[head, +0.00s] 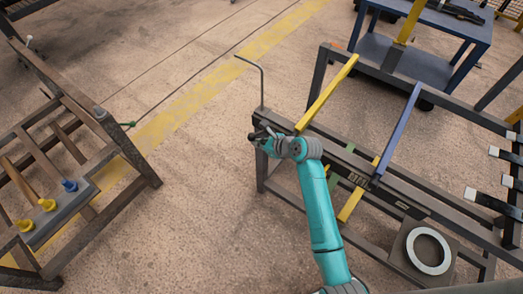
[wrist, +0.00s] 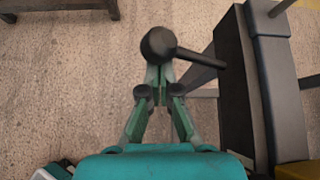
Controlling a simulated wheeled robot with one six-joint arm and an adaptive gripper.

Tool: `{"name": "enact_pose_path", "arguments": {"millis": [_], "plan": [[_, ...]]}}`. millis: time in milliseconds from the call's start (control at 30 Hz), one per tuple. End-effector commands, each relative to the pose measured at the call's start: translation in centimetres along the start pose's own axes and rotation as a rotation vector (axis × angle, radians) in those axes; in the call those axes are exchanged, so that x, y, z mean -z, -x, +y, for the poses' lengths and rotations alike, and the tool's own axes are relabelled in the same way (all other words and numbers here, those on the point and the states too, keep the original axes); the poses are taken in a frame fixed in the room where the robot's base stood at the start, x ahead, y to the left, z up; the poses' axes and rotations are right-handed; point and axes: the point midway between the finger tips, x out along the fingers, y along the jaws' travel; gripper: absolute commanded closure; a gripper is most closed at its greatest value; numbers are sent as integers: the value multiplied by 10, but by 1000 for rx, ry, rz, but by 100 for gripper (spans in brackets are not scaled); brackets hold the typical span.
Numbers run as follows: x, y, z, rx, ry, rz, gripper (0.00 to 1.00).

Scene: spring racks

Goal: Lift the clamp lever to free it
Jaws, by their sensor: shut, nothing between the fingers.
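The clamp lever shows in the wrist view as a black ball knob (wrist: 158,43) on a short dark rod (wrist: 200,58). The rod runs right towards a dark rack beam (wrist: 235,90). My gripper (wrist: 157,75) is shut and empty, its green fingers meeting just below the knob in the picture. The knob partly covers the fingertips; I cannot tell if they touch. In the head view my gripper (head: 262,136) is at the near-left end of the right-hand rack (head: 330,158), and the lever there is too small and covered to make out clearly.
A thin bent rod (head: 262,85) stands up beside my gripper. Yellow (head: 327,93) and blue (head: 398,128) bars cross the rack. A white ring (head: 428,251) lies at its near right. Another rack (head: 100,215) stands left, with open floor (head: 205,195) between. A blue cart (head: 455,30) stands behind.

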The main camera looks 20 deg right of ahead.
Motion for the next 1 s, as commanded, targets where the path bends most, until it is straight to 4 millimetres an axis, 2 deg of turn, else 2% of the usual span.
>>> {"name": "enact_pose_path", "arguments": {"millis": [300, 800, 1000], "plan": [[35, -12, 2, -2, -2, 2, 100], [34, 68, -4, 0, -1, 1, 100], [34, 84, -4, -2, -1, 1, 100]]}}
